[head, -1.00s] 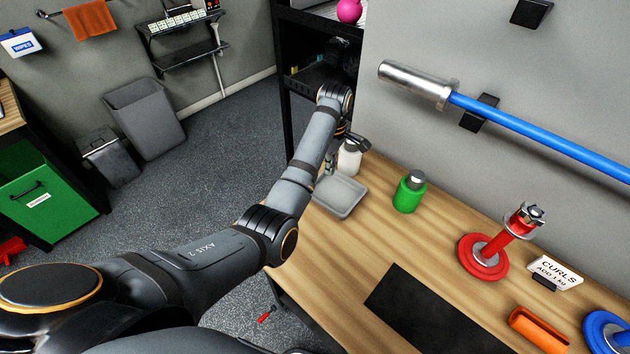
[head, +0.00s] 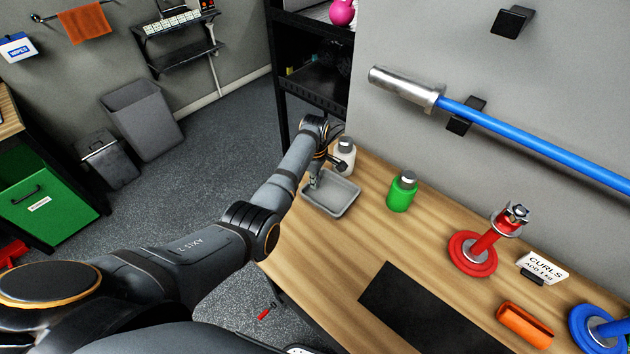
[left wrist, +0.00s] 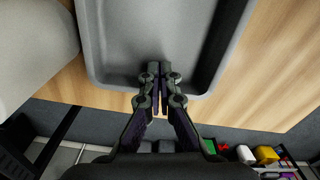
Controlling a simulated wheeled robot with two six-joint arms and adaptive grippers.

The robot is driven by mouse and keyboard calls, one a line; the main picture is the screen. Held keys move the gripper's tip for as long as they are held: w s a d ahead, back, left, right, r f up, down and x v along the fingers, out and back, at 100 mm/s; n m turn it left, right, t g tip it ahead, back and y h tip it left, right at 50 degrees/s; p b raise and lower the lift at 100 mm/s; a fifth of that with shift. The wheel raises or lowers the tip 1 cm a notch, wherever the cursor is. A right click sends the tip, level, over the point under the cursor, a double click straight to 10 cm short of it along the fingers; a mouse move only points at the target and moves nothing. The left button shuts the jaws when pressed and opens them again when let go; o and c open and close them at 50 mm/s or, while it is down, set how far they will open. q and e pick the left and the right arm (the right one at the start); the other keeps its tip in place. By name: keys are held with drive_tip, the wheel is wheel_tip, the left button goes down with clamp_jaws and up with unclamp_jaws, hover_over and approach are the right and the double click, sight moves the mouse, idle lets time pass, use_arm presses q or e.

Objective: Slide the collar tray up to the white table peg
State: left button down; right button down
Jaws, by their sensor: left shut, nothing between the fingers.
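The grey collar tray (head: 334,199) lies at the left end of the wooden table (head: 365,235); it looks empty. In the left wrist view the tray (left wrist: 120,40) fills the upper middle. My left gripper (head: 314,182) is at the tray's left end in the head view. Its closed, empty fingertips (left wrist: 160,68) overlap the tray's edge in the wrist view; I cannot tell whether they touch it. No white peg shows. A red peg (head: 486,243) stands on a red disc, and a blue peg (head: 606,330) is cut off at the right edge. My right gripper is not in view.
A white bottle (head: 346,160) stands just behind the tray, and a green bottle (head: 401,192) to its right. Bare wood lies between tray and mat.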

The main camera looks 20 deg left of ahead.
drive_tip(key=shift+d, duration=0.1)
use_arm(q)
drive_tip(key=a, duration=0.2)
drive_tip(key=shift+w+a, duration=0.2)
drive_tip(key=shift+a, duration=0.3)
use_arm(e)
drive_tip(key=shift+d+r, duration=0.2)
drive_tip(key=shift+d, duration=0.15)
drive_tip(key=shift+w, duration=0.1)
use_arm(q)
drive_tip(key=shift+w+r, duration=0.1)
drive_tip(key=shift+r, duration=0.3)
wheel_tip(320, 180, up, 11)
